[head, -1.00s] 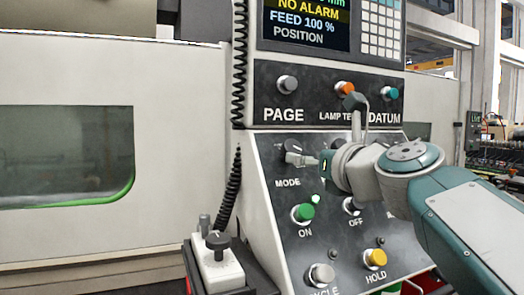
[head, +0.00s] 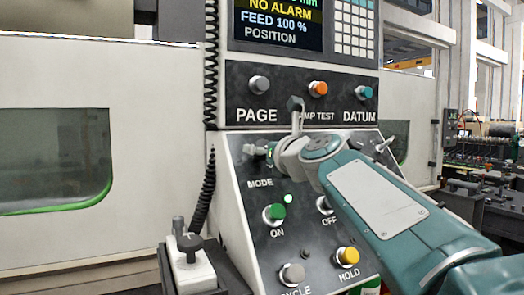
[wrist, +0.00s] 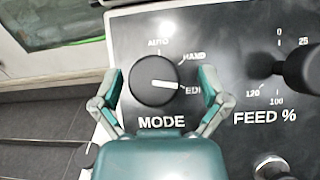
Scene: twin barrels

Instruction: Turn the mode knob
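The mode knob (wrist: 154,82) is a round black knob with a white pointer line, above the MODE label in the wrist view. Its line points right, toward the partly covered "EDI..." mark; AUTO and HAND marks are above it. My gripper (wrist: 162,84) is open, with one finger to the left of the knob and one to the right. The right finger stands apart from the knob; the left one is close, and I cannot tell whether it touches. In the head view my gripper (head: 262,152) is at the knob's place above the MODE label and mostly hides it.
A dark feed knob (wrist: 298,72) stands right of the right finger. The green ON button (head: 274,213) and yellow HOLD button (head: 348,256) are lower on the sloped panel. PAGE (head: 260,84) and orange lamp test (head: 318,88) buttons are above. A coiled cable (head: 207,190) hangs at left.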

